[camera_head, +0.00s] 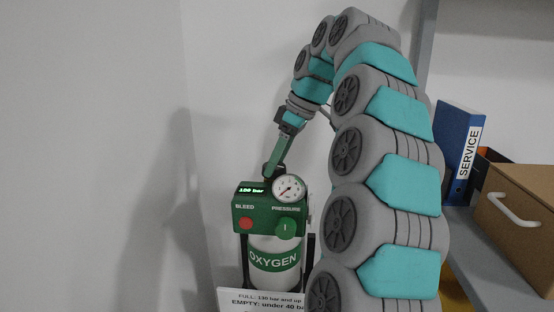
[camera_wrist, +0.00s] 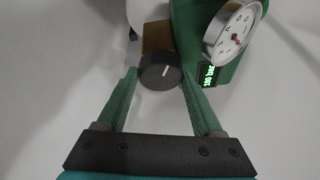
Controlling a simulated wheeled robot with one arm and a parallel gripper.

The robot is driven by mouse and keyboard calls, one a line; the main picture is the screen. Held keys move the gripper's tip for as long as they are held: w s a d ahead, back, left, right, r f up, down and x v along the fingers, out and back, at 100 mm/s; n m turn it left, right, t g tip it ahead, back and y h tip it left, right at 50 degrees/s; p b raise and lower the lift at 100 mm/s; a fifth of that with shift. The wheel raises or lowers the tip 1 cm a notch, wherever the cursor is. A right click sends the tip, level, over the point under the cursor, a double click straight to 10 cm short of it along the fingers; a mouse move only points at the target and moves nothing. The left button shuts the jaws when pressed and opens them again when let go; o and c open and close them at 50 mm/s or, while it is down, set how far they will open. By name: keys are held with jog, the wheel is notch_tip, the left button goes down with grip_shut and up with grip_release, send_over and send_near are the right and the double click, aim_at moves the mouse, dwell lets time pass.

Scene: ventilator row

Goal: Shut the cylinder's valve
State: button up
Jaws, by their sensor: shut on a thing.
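The oxygen cylinder (camera_head: 272,275) is white with a green band and stands upright below its green valve head (camera_head: 268,207). A black round valve knob (camera_wrist: 161,72) with a white mark sits at the top of the head. My gripper (camera_wrist: 160,82) has its two green fingers on either side of the knob and is shut on it. In the head view my gripper (camera_head: 270,172) reaches down to the top of the head, and the knob is mostly hidden there. The pressure gauge (camera_head: 288,188) is beside it, and the lit display (camera_head: 251,190) appears to read 130 or 180 bar.
A red bleed button (camera_head: 246,223) and a green knob (camera_head: 286,228) are on the head's front. A white sign (camera_head: 262,300) stands in front. A blue SERVICE binder (camera_head: 458,150) and a brown box (camera_head: 518,220) are on the shelf at right. A wall is behind.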

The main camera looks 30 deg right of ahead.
dwell(0.3)
jog(key=o, duration=1.4)
jog(key=shift+c, duration=0.2)
